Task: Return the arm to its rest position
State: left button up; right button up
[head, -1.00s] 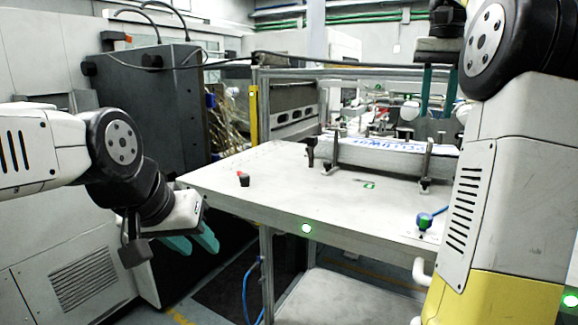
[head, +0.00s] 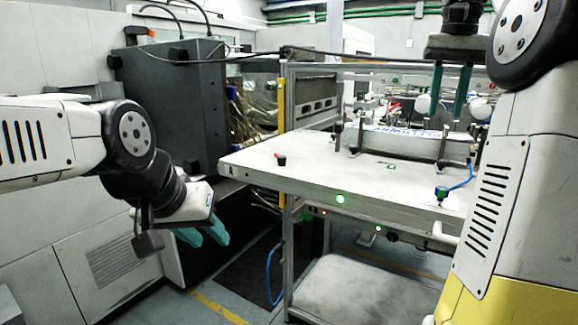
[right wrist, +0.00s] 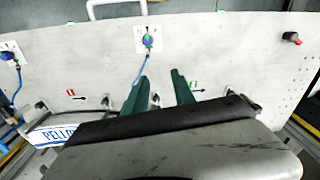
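My right gripper (head: 450,118) points down above the back right of the table in the head view. Its two teal fingers are apart with nothing between them. In the right wrist view, the fingers of this right gripper (right wrist: 158,82) stand apart over the bare tabletop. My left gripper (head: 210,240) hangs at the left, in front of the table's left end. Its teal fingers are a little apart and empty. The label magazine (head: 443,150), with a white block bearing blue letters, lies on the table; part of it also shows in the right wrist view (right wrist: 58,135).
The grey table (head: 300,170) stands ahead with a red-and-black button (head: 281,159) on its left part. A blue-green knob (head: 441,192) with a blue hose sits near the right front. A dark grey cabinet (head: 175,95) stands behind my left arm. A lower shelf (head: 365,285) is empty.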

jog(key=s+a+f+n+t+y, duration=0.1)
jog(key=s+a+f+n+t, duration=0.1)
jog(key=s+a+f, duration=0.5)
jog(key=s+a+f+n+t+y, duration=0.1)
jog(key=s+a+f+n+t, duration=0.2)
jog(key=s+a+f, duration=0.4)
jog(key=a+f, duration=0.3)
jog(key=f, duration=0.4)
jog(key=shift+s+t, duration=0.15)
jog(key=shift+t, duration=0.25)
dwell(0.6)
